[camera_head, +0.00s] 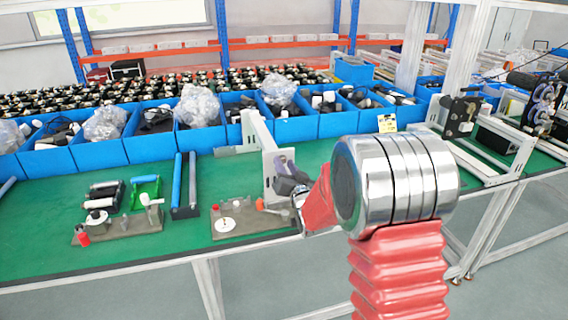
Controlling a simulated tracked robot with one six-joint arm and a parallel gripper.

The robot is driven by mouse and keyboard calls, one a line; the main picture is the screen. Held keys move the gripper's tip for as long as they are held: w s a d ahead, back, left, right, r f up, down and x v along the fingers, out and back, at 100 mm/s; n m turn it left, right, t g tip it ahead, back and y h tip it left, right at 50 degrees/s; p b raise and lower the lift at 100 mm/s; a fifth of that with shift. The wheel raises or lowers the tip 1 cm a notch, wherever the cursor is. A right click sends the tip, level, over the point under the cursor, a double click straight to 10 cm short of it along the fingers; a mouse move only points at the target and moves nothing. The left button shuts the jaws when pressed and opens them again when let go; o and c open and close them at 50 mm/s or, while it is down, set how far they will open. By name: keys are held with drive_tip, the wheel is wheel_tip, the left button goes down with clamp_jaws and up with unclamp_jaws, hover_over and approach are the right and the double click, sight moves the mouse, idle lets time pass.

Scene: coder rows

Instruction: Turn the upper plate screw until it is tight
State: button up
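A white upright plate (256,138) of a bracket stands on the green bench top, a little left of the middle of the head view. My gripper (284,174), small and dark at the end of my red and chrome arm, is close to the right side of this bracket. It overlaps the bracket's lower right part in the picture, so I cannot tell whether they touch. No plate screw can be made out at this size. The gripper's fingers are too small and dark to show whether they are open or shut, or whether they hold anything.
Two grey fixture blocks stand on the green bench (40,225), one at the left (118,226) and one near the front edge (238,222). Blue bins (150,146) line the back. A white frame (495,165) stands at right.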

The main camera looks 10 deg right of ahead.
drive_tip(key=n, duration=0.4)
drive_tip(key=shift+n, duration=0.4)
drive_tip(key=n, duration=0.5)
drive_tip(key=shift+d, duration=0.1)
drive_tip(key=shift+c, duration=0.6)
clamp_jaws()
